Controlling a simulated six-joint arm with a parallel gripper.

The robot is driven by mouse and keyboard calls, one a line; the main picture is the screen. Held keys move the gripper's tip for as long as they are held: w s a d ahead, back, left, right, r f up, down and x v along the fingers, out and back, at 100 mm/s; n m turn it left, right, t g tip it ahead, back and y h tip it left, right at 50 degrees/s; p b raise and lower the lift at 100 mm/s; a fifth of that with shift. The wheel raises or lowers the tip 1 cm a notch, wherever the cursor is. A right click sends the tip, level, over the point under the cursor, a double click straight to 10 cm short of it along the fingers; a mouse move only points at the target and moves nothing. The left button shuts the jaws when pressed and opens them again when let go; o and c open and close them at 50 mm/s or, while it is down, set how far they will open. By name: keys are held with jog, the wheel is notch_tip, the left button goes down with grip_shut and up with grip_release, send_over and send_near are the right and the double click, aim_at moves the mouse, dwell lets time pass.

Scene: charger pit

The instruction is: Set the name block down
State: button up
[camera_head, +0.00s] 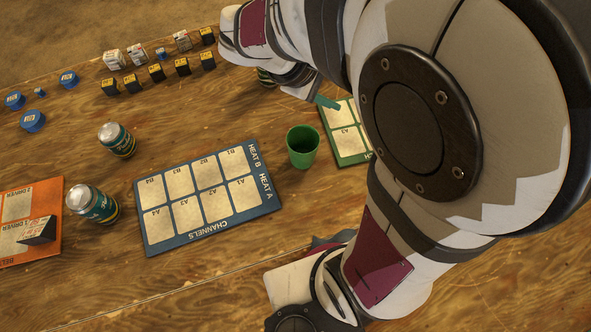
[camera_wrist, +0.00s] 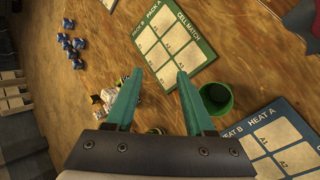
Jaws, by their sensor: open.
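My gripper (camera_wrist: 160,75) is open in the wrist view, with two teal fingers apart and nothing between them. In the head view one teal fingertip (camera_head: 327,102) shows above the green board (camera_head: 350,148), and my arm hides much of the rest. A wedge-shaped block (camera_head: 37,230) with a pale printed face and a dark side, which looks like the name block, rests on the lower cell of the orange board (camera_head: 50,200) at far left. It stands well apart from my gripper. I cannot read its lettering.
A blue channels board (camera_head: 203,232) lies mid-table, with a green cup (camera_head: 301,145) between it and the green board. Two cans (camera_head: 116,140) (camera_head: 92,204) stand left of the blue board. Several small black blocks (camera_head: 157,72) and blue discs (camera_head: 33,121) lie toward the back.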

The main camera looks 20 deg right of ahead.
jog(key=s+a+m+g+y, duration=0.1)
jog(key=s+a+m+y, duration=0.8)
jog(key=s, duration=0.7)
jog(key=a+m, duration=0.3)
jog(key=a, duration=0.1)
jog(key=shift+s+m+y, duration=0.3)
jog(key=shift+s+m, duration=0.1)
